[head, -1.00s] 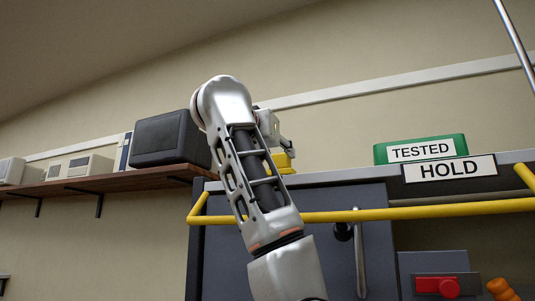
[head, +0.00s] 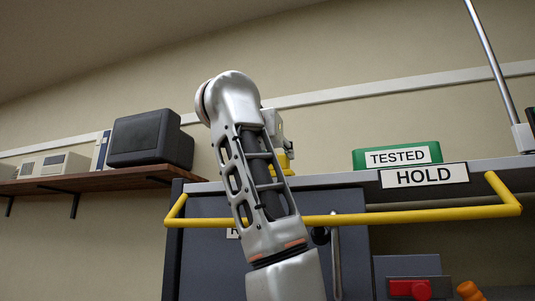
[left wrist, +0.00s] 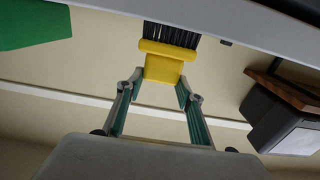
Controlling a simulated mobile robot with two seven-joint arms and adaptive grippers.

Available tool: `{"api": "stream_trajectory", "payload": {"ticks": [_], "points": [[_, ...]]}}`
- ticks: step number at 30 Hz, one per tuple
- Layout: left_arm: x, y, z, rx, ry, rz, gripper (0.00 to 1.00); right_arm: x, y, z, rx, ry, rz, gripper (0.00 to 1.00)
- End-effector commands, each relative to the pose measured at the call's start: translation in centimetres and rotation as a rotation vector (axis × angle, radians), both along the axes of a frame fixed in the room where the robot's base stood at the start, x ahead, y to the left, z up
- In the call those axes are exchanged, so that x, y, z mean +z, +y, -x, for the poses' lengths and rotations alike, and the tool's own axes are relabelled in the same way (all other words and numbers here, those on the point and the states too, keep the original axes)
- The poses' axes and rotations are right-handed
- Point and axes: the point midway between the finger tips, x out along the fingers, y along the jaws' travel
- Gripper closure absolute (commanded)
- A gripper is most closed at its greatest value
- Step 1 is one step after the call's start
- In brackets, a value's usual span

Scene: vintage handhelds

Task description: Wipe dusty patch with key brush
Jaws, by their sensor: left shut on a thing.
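The key brush (left wrist: 163,62) has a yellow body and black bristles. In the left wrist view my left gripper (left wrist: 160,84) is shut on its yellow handle, with the bristles pointing away from the palm, near a pale grey edge. In the head view my left arm hides most of the gripper (head: 277,132); a bit of the yellow brush (head: 285,163) shows just above the bench top's edge. I cannot tell whether the bristles touch the surface. The dusty patch is not visible in either view. My right gripper is not in view.
A yellow rail (head: 410,213) runs along the bench front. A green bin labelled TESTED (head: 358,160) stands on the bench, behind a HOLD sign (head: 424,175). A dark grey case (head: 150,137) sits on the wooden shelf (head: 90,183) at left. A metal pole (head: 490,60) rises at right.

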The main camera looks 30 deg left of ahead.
Motion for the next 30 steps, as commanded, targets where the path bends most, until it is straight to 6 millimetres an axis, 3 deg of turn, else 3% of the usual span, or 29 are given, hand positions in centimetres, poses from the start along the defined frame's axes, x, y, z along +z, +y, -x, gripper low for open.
{"api": "stream_trajectory", "payload": {"ticks": [9, 19, 30], "points": [[-0.3, -1.1, -0.3, -0.010, 0.006, -0.004, 1.00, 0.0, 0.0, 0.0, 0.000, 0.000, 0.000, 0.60], [0.0, -0.7, -1.7, -0.009, 0.006, -0.004, 1.00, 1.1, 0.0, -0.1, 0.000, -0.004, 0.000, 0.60], [0.0, -0.2, -1.7, -0.005, 0.005, -0.002, 1.00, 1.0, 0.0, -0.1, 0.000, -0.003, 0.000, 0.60]]}}
